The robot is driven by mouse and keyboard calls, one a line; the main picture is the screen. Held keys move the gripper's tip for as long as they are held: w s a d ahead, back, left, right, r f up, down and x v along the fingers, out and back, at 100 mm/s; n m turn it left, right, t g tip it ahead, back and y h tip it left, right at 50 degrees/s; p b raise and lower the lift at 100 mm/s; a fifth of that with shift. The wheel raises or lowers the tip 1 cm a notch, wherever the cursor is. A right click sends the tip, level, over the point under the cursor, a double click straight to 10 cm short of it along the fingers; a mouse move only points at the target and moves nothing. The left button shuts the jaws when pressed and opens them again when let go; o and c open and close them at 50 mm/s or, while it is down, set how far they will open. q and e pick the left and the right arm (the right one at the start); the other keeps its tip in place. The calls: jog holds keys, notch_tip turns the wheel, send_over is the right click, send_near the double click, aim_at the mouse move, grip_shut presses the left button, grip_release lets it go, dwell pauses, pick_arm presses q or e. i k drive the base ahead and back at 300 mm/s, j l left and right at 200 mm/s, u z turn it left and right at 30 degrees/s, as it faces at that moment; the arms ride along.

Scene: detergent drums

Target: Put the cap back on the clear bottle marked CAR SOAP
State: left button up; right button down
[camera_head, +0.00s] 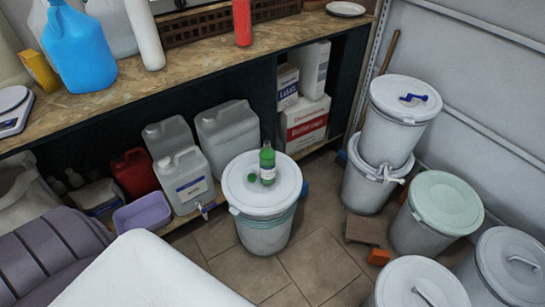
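A small clear bottle (267,165) with green contents stands upright on the lid of a white drum (264,235) in the middle of the view. Its label is too small to read, so I cannot confirm the CAR SOAP marking. Its top looks green, but I cannot tell whether its mouth is open. A small round green cap (252,178) lies on the same lid, just left of the bottle's base. Neither of my grippers is in view.
A wooden shelf (190,75) with jugs and bottles runs behind the drum. Jerrycans (187,180) and a purple tub (143,214) stand to its left. Several lidded drums (445,205) crowd the right.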

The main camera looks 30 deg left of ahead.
aim_at(267, 156)
jog(key=u, duration=1.2)
